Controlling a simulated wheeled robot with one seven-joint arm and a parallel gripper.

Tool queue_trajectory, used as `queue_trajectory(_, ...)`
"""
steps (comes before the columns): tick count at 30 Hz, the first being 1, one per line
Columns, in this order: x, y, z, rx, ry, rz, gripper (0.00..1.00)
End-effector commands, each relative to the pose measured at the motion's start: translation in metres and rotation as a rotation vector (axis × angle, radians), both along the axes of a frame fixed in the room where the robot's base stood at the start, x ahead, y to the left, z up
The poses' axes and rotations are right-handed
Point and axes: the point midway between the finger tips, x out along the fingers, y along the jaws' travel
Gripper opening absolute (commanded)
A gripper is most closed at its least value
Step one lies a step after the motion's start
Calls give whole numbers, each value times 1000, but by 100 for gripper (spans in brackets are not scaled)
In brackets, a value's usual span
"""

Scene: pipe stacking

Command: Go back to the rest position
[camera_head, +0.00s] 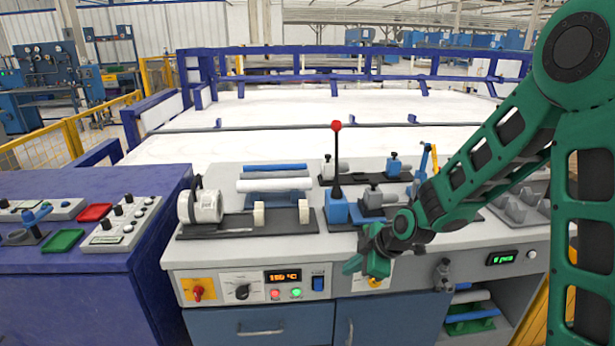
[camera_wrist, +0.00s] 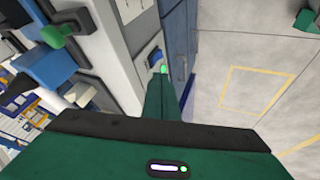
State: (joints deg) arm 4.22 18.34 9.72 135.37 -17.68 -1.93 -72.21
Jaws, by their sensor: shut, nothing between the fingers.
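My gripper (camera_head: 366,262) is at the end of my green arm, in front of the workbench's upper front edge. It is shut and empty. It hangs near the control panel, to the right of the blue switch (camera_head: 318,283). In the wrist view my green gripper (camera_wrist: 162,100) points along the bench front toward the floor, and a small lit green button (camera_wrist: 163,69) shows just beyond it. A white pipe (camera_head: 274,185) and a blue pipe (camera_head: 275,167) lie on the bench at the left.
The grey workbench (camera_head: 240,250) has a lever with a red knob (camera_head: 337,126) standing up on it. A purple console (camera_head: 80,290) stands at the left. Pipes lie on a lower shelf (camera_head: 475,325) at the right. Bare floor (camera_wrist: 235,40) shows in front of the bench.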

Motion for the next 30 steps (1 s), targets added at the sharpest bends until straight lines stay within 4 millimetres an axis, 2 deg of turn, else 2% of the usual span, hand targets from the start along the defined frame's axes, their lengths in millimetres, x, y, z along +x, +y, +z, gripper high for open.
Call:
queue_trajectory(5, -30, -75, 29, -50, 125, -257, 0)
queue_trajectory(8, -57, -120, 47, -65, 207, -448, 0)
queue_trajectory(12, -105, -176, 72, -67, 313, -735, 0)
queue_trajectory(15, -145, -208, 89, -51, 383, -949, 0)
queue_trajectory(21, -233, -253, 118, 24, 519, -1390, 0)
queue_trajectory(24, -275, -263, 127, 71, 585, -1585, 0)
queue_trajectory(27, -306, -267, 134, 114, 638, -1736, 0)
queue_trajectory(30, -327, -267, 137, 142, 676, -1833, 0)
